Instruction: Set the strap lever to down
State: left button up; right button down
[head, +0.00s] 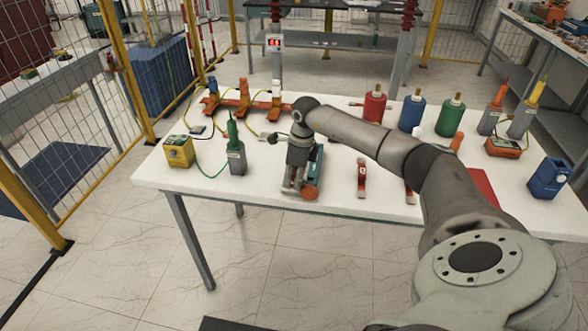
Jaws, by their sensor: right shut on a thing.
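My right gripper (292,187) points down over the front of the white table, left of the middle. It is shut on a part of a teal device (316,165) with a round orange end (309,193). The gripper and wrist cover most of this device, so the exact part between the fingers is hidden. I cannot make out the strap lever or its position. My left gripper is out of view.
A green-tipped probe (236,155) and a yellow box (179,151) stand left on the white table (190,190). Red clamps (361,178) lie to the right. Red, blue and green bottles (411,113) stand behind my arm. Orange stands (243,102) with cables are at the back left.

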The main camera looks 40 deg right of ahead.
jog(key=shift+s+f, duration=0.1)
jog(key=shift+f, duration=0.05)
jog(key=c, duration=1.4)
grip_release()
jog(key=shift+o, duration=0.2)
notch_tip(320, 180, up, 12)
jog(key=s+d, duration=0.1)
